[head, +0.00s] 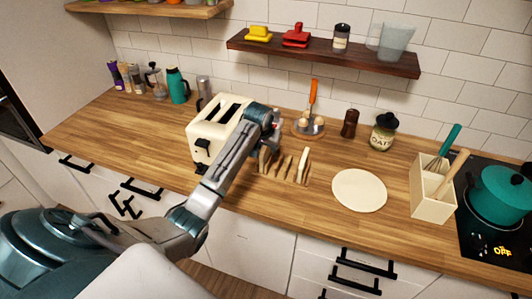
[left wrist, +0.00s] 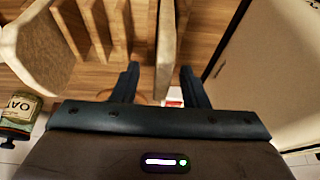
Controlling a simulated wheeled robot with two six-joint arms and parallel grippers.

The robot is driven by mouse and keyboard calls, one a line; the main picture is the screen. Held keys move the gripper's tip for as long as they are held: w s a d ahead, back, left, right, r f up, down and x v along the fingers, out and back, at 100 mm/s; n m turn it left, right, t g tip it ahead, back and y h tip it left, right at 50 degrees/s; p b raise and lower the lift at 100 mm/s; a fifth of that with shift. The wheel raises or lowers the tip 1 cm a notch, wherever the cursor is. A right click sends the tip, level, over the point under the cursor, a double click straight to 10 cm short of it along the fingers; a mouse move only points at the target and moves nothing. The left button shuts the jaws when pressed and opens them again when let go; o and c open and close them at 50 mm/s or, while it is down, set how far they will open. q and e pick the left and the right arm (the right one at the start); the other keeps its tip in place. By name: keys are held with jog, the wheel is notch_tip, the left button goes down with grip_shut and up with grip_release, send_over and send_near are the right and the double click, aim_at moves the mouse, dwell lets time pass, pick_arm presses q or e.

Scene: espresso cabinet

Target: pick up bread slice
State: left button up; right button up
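In the left wrist view, the left gripper (left wrist: 160,78) is open. One bread slice (left wrist: 167,45), seen edge-on, is between its two fingers, with a gap to the left finger and a smaller one to the right finger. My right gripper is in neither view.
A round cream plate (head: 360,190) lies right of the rack. A utensil box (head: 432,192) and a hob with a teal pot (head: 499,196) are farther right. A shelf (head: 320,56) hangs above.

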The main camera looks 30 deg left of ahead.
pick_arm(q)
jog(key=shift+p+x, duration=0.5)
jog(key=shift+x, duration=1.15)
